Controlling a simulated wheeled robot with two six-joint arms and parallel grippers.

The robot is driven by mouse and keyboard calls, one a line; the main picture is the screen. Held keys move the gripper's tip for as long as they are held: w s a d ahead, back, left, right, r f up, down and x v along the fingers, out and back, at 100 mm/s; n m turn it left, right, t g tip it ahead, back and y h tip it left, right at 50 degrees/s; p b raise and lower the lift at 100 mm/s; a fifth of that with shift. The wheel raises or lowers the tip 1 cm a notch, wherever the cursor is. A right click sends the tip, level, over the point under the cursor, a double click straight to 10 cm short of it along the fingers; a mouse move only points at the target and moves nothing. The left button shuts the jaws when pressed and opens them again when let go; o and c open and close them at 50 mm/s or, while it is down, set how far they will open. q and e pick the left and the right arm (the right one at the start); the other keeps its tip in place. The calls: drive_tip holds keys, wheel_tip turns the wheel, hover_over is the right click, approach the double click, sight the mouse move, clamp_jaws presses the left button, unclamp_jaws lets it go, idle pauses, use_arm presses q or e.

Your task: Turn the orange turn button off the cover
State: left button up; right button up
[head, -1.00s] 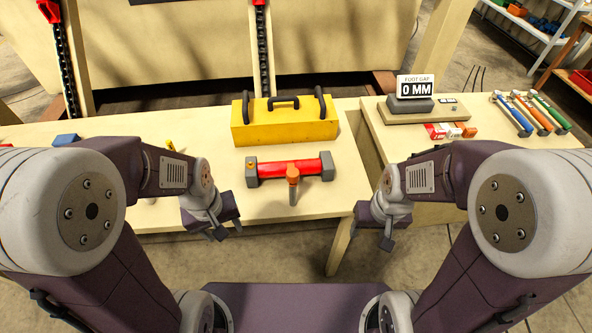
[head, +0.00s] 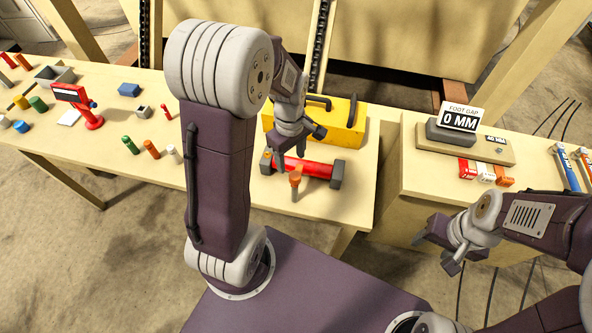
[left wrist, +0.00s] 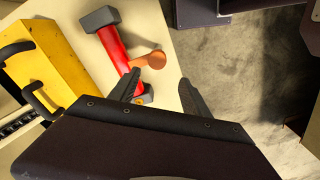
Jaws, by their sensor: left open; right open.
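A red cover-like bar (head: 312,168) lies between two dark grey end blocks on the table. An orange round-topped piece (head: 296,179) with a pale stem stands at its front; in the left wrist view it is an orange disc (left wrist: 156,59) with an arm reaching to the bar. A small orange piece (left wrist: 145,97) shows on the near end block. I cannot tell for sure which is the turn button. My left gripper (head: 290,157) is open over the bar's left end; in the left wrist view its fingers (left wrist: 160,86) straddle that end, empty. My right gripper (head: 437,253) is open and empty, right of the table.
A yellow toolbox (head: 345,128) with dark handles stands just behind the bar. A red stand (head: 88,112) and several coloured cylinders occupy the left. The table front right of the bar is clear.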

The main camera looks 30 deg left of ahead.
sight(295, 174)
use_arm(q)
drive_tip(key=f, duration=0.5)
drive_tip(key=d+f+p, duration=0.1)
drive_tip(key=f, duration=0.2)
drive_tip(key=shift+w+f, duration=0.25)
drive_tip(key=shift+w, duration=0.1)
drive_tip(key=shift+s+a+f, duration=0.15)
drive_tip(key=shift+a+f, duration=0.05)
drive_tip(key=shift+f, duration=0.1)
drive_tip(key=shift+d, duration=0.2)
drive_tip(key=shift+c, duration=0.7)
clamp_jaws()
drive_tip(key=shift+r, duration=0.1)
drive_tip(key=shift+w, duration=0.25)
